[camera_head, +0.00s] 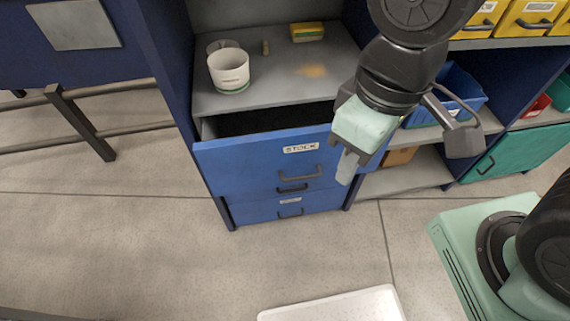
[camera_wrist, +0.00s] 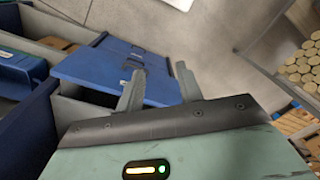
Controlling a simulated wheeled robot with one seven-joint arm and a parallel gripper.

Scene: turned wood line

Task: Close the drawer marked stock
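The drawer marked STOCK (camera_head: 245,168) has a blue front with a white label and a dark handle (camera_head: 300,173). It is pulled part way out of the cabinet; a dark gap shows behind its front edge. My gripper (camera_head: 347,168) is at the right end of the drawer front in the head view and overlaps it; I cannot tell whether it touches. In the wrist view my gripper (camera_wrist: 160,85) has its two fingers apart with nothing between them. A blue front (camera_wrist: 108,72), apparently the drawer's, lies beyond and left of the fingers.
A white cup (camera_head: 229,70) and a yellow-green block (camera_head: 307,32) stand on the cabinet top. A lower blue drawer (camera_head: 255,212) is below. A blue bin (camera_head: 455,88) and yellow bins (camera_head: 525,17) are at the right. The floor (camera_head: 130,235) in front is clear at left.

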